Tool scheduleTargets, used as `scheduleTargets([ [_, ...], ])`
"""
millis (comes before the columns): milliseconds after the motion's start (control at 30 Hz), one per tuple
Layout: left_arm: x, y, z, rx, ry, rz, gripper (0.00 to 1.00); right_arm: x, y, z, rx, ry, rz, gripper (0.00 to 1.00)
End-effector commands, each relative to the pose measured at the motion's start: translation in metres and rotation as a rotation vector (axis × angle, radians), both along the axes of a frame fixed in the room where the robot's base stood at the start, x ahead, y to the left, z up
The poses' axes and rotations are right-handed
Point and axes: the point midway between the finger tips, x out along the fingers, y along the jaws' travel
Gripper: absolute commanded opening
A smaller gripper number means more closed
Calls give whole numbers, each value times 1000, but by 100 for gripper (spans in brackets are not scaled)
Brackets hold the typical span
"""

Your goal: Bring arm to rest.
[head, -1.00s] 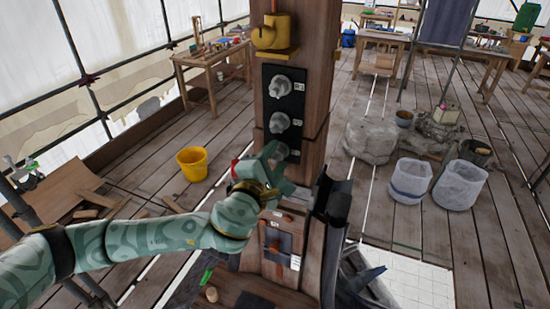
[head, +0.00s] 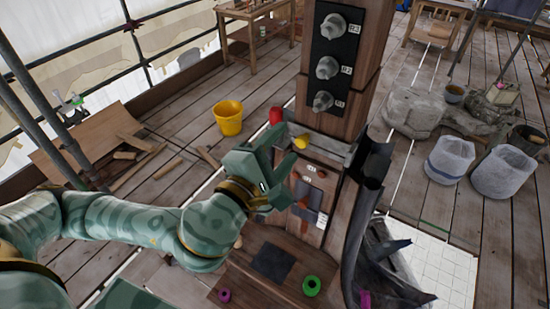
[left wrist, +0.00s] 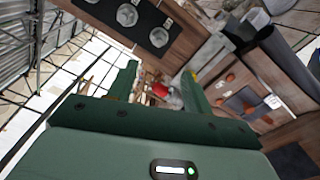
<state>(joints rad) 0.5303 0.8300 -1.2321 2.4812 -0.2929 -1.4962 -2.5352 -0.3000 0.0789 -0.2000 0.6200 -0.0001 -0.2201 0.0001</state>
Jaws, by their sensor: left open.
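My left arm (head: 120,218) reaches in from the left in the head view. Its green left gripper (head: 284,152) is open, just left of the wooden post's lower part, with no object seen in its jaws. In the left wrist view both fingers of the left gripper (left wrist: 162,88) stand apart, and a red object shows beyond them. The post (head: 365,75) bears a black panel (head: 345,55) with several grey knobs, also seen in the wrist view (left wrist: 150,12). My right gripper is not in view.
A red piece (head: 276,116) and a yellow piece (head: 301,141) sit by a grey ledge near the gripper. A dark chute (head: 362,220) stands right of the post. A green ring (head: 311,286) lies below. A yellow bucket (head: 229,119) stands on the open plank floor.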

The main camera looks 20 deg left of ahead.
Motion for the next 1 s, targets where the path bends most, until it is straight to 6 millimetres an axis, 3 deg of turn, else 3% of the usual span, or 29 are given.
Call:
scheduleTargets([
  [33, -7, 2, 2, 3, 6, 0, 50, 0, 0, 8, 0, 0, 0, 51],
  [200, -19, 4, 2, 2, 2, 1, 50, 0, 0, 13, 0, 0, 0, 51],
  [733, -20, 3, 1, -25, 11, 3, 50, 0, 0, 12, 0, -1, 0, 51],
  [867, -20, 1, -3, -266, 83, 34, 50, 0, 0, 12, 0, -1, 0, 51],
  [1000, -19, 6, -16, -834, 232, 156, 50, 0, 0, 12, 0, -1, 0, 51],
])
